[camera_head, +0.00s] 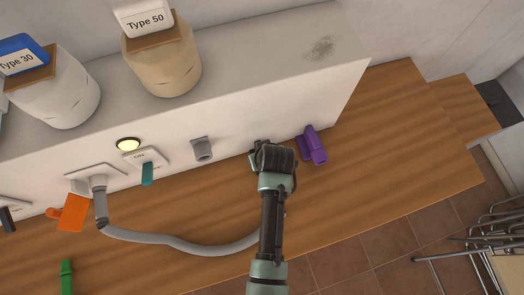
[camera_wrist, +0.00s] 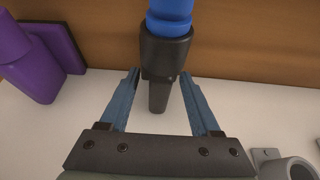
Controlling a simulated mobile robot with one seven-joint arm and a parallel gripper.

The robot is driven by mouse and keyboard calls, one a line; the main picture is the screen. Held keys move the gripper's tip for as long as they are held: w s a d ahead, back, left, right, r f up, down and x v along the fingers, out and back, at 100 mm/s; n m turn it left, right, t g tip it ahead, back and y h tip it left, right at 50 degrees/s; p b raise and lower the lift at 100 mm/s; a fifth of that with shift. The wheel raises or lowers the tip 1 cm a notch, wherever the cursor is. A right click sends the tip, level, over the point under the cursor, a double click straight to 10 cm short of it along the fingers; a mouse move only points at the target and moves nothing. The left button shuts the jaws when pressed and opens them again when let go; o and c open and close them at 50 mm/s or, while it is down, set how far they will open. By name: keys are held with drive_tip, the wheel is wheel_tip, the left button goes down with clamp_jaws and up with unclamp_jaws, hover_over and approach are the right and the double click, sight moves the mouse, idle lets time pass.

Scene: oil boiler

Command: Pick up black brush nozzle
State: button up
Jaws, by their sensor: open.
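In the wrist view a black piece (camera_wrist: 164,57) with a blue upper part (camera_wrist: 170,14) stands out in front of the white wall. It may be the black brush nozzle; its far end is cut off by the frame. My gripper (camera_wrist: 160,77) is open, with one blue finger on each side of the piece's narrow black end. I see a gap on both sides and cannot tell the depth. In the head view my gripper (camera_head: 272,157) is at the white ledge's front face and hides most of this piece.
A purple nozzle (camera_head: 312,145) stands close right of my gripper in the head view. A grey pipe socket (camera_head: 202,149) is to the left. A grey hose (camera_head: 170,241) crosses the wooden bench (camera_head: 400,120) behind my arm. Orange (camera_head: 73,212) and green (camera_head: 66,278) pieces lie further left.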

clamp_jaws()
drive_tip(key=shift+r+b, duration=0.2)
drive_tip(key=shift+b, duration=0.1)
idle(0.5)
drive_tip(key=shift+s+d+r, duration=0.1)
drive_tip(key=shift+s+r, duration=0.05)
drive_tip(key=shift+r, duration=0.15)
wheel_tip(320, 180, up, 6)
drive_tip(key=shift+f+b, duration=0.1)
drive_tip(key=shift+b, duration=0.5)
drive_tip(key=s+d+b, duration=0.2)
drive_tip(key=s+d, duration=0.1)
drive_tip(key=s, duration=0.6)
drive_tip(key=s+d+b, duration=0.2)
drive_tip(key=s+d, duration=0.1)
drive_tip(key=s, duration=0.6)
drive_tip(key=shift+s+b, duration=0.35)
